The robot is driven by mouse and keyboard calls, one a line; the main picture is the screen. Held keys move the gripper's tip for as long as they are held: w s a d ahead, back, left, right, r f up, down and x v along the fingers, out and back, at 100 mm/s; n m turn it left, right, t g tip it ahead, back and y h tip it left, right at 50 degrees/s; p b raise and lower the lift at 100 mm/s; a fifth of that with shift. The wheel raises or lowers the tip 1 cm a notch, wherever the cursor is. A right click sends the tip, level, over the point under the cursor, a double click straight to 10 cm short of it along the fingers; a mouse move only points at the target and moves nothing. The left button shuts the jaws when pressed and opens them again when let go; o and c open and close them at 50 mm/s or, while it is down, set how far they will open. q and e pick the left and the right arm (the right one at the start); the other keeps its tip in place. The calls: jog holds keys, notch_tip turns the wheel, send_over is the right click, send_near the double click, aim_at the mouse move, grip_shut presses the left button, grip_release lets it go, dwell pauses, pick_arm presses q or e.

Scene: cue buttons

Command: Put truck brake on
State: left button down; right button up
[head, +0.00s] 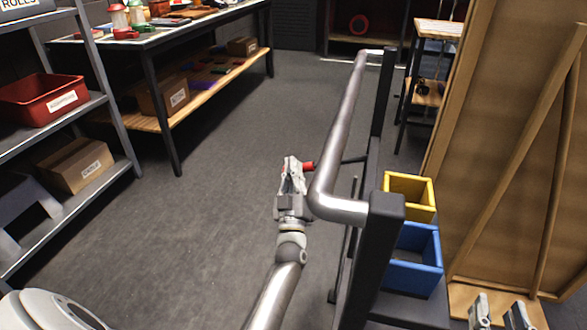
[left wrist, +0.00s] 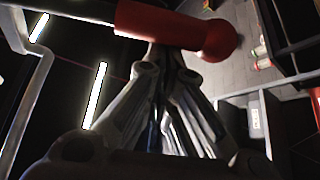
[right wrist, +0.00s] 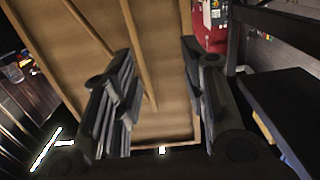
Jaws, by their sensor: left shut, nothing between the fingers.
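A red-ended brake lever (head: 308,166) sticks out beside the truck's steel push handle (head: 335,150). My left gripper (head: 292,163) is shut and empty, with its fingertips right at the red grip. In the left wrist view the red grip (left wrist: 175,30) with its rounded end lies across just beyond my closed fingertips; I cannot tell whether they touch. The grip's far side and the lever's pivot are hidden. My right gripper (head: 500,310) is at the bottom right, and its fingers stand wide apart and empty in the right wrist view (right wrist: 160,85).
Yellow (head: 410,190) and blue (head: 418,270) bins sit right of the truck's dark post (head: 370,250). A large wooden panel (head: 510,130) stands at the right. A shelf with a red bin (head: 40,98) and a workbench (head: 160,40) are at the left. The floor between is clear.

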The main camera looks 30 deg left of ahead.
pick_arm(q)
jog(key=shift+d+f, duration=0.15)
jog(key=shift+f, duration=0.25)
notch_tip(320, 180, up, 4)
jog(key=s+a+r+p, duration=0.1)
jog(key=p, duration=0.2)
jog(key=p+v, duration=0.1)
jog(key=v, duration=0.9)
jog(key=shift+s+a+f, duration=0.2)
jog(key=shift+a+f, duration=0.1)
jog(key=shift+a, duration=0.05)
pick_arm(e)
jog(key=s+d+f+g+h, duration=0.1)
jog(key=s+d+f+g, duration=0.1)
jog(key=s+f+g, duration=0.3)
jog(key=s+d+f+g+h, duration=0.2)
jog(key=s+f+g, duration=0.4)
jog(key=s+f, duration=0.3)
jog(key=shift+d+f, duration=0.3)
jog(key=shift+d, duration=0.3)
jog(key=shift+s, duration=0.1)
